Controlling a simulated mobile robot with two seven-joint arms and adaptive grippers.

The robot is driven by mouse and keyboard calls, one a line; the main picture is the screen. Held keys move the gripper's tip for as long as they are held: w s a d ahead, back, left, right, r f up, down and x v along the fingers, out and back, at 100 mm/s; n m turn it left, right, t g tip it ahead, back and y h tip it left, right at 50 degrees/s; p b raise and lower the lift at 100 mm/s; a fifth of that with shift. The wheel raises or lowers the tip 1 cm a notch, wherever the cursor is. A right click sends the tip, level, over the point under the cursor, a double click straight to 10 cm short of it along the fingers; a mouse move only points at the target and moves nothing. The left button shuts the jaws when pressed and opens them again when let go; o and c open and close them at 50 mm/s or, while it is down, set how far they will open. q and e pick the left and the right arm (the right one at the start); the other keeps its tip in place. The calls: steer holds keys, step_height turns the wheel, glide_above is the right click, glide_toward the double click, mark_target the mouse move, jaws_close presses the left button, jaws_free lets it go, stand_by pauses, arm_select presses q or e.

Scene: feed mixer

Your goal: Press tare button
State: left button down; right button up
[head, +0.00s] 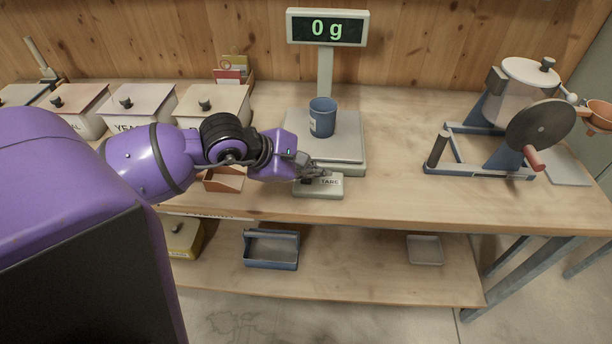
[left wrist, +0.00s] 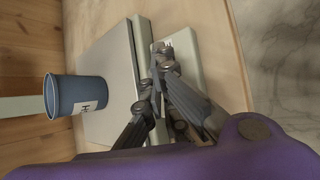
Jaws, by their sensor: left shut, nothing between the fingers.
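The tare button box (head: 318,188), a pale block marked TARE, sits on the table in front of the scale. My left gripper (head: 322,173) is shut and empty, with its fingertips at the top of the box; I cannot tell whether they touch it. In the left wrist view, the fingertips (left wrist: 162,52) overlap the pale box (left wrist: 186,62) and hide part of it. The scale (head: 345,145) carries a blue cup (head: 322,117) with a white label. Its display (head: 327,27) reads 0 g. My right gripper is not in view.
Lidded bins (head: 135,104) line the left back of the table. A hand-cranked mixer (head: 520,110) stands at the right. The table between scale and mixer is clear. A blue tray (head: 271,263) and a small grey tray (head: 425,250) lie on the lower shelf.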

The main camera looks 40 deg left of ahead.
arm_select(q)
steer(key=shift+r+p, duration=0.3)
steer(key=shift+r, duration=0.5)
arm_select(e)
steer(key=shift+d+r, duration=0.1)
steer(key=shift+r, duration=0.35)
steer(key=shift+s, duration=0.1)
arm_select(q)
steer(key=shift+r+p, duration=0.35)
steer(key=shift+r, duration=0.35)
step_height(320, 180, up, 4)
steer(key=shift+f+p, duration=0.25)
steer(key=shift+p, duration=0.6)
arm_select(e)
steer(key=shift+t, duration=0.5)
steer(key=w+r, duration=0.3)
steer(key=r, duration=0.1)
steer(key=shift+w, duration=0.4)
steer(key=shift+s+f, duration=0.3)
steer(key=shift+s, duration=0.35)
